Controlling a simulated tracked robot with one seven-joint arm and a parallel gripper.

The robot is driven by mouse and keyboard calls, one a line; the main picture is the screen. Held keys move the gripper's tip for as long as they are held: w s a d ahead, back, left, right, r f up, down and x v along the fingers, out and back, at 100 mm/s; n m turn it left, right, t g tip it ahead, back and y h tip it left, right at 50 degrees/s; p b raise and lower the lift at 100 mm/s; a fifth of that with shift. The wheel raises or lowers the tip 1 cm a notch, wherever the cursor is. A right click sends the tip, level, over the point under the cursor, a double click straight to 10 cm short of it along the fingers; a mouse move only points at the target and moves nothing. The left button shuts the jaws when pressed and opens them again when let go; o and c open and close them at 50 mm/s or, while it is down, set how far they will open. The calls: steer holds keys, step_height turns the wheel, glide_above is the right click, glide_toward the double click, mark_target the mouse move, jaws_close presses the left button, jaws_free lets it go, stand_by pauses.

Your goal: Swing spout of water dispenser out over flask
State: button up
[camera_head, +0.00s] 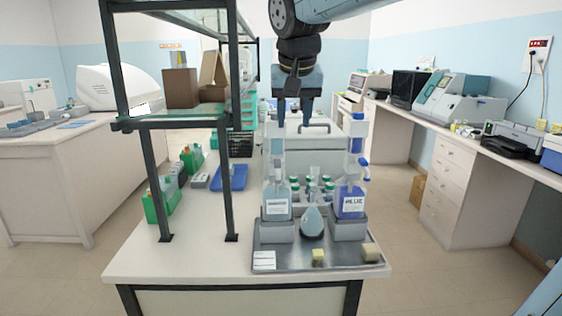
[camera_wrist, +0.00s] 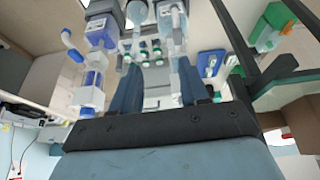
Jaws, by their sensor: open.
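The clear dispenser (camera_head: 277,200), with a pale label too small to read for sure, stands in a grey holder on the left of the metal tray (camera_head: 320,258). It appears to be the water dispenser; I cannot make out its spout. It also shows in the wrist view (camera_wrist: 173,28), close to one finger. A drop-shaped flask (camera_head: 312,222) stands between the two dispensers, partly seen in the wrist view (camera_wrist: 137,12). My gripper (camera_head: 293,122) is open and empty, pointing down between the dispensers' tops. It also shows in the wrist view (camera_wrist: 160,68).
A dispenser labelled BLUE (camera_head: 350,203) stands on the tray's right, its blue-tipped spout (camera_wrist: 72,45) pointing outward. Several green-capped bottles (camera_head: 313,188) stand behind the flask. A dark-framed shelf (camera_head: 232,150) rises to the left. A blue tray (camera_head: 231,178) lies beyond its post.

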mark_target(278, 161)
steer(key=a+x, duration=0.1)
steer(key=x, duration=0.3)
steer(key=a+x, duration=0.1)
steer(key=x, duration=0.4)
steer(key=w+a+x, duration=0.1)
steer(key=x, duration=0.3)
steer(key=shift+w, duration=0.15)
steer(key=shift+c, duration=0.3)
jaws_close()
